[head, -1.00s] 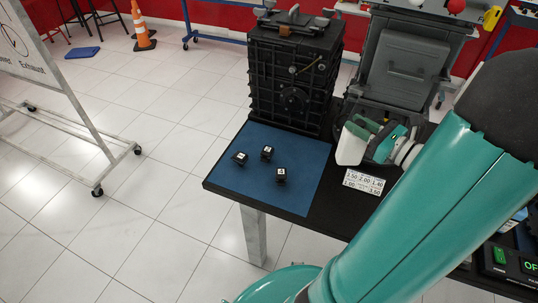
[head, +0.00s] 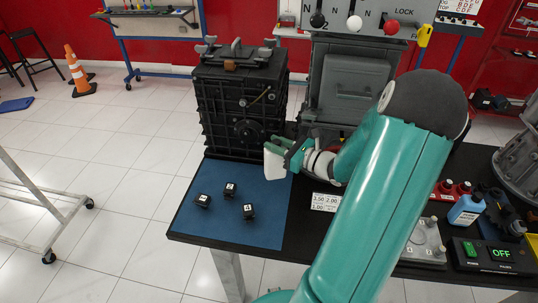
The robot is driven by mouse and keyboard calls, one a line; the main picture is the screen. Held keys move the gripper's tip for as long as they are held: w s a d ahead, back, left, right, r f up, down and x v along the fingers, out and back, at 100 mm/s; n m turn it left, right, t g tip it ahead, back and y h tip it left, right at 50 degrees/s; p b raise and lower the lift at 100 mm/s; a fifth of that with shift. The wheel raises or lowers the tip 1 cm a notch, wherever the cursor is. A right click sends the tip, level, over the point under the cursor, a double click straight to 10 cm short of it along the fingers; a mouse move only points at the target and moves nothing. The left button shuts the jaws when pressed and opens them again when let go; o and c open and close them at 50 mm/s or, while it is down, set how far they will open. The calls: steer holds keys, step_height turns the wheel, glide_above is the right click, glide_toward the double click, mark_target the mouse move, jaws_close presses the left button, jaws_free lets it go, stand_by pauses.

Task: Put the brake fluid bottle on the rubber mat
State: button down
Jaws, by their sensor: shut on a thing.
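A white bottle (head: 273,161), which I take to be the brake fluid bottle, is held in my gripper (head: 287,150). My gripper is shut on it, with green finger parts along its upper right side. The bottle leans slightly and shows over the right back part of the blue rubber mat (head: 236,226), in front of the black engine block. I cannot tell whether its base touches the mat. The mat lies flat at the left end of the dark table. The bottle's far side is hidden.
Several small black cubes (head: 248,211) sit on the mat's left and middle. A black engine block (head: 238,104) stands behind the mat. A number card (head: 325,202) lies right of it. A blue bottle (head: 466,210) and red-capped bottles (head: 446,189) stand at the right.

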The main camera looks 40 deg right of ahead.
mark_target(274, 164)
steer(key=shift+w+f, duration=0.4)
steer(key=shift+f, duration=0.6)
steer(key=shift+w+f, duration=0.45)
steer(key=shift+f, duration=0.55)
steer(key=shift+w+f, duration=0.4)
steer(key=shift+f, duration=0.6)
steer(key=shift+a+f, duration=0.1)
steer(key=c, duration=1.2)
jaws_free()
steer(key=shift+f, duration=0.1)
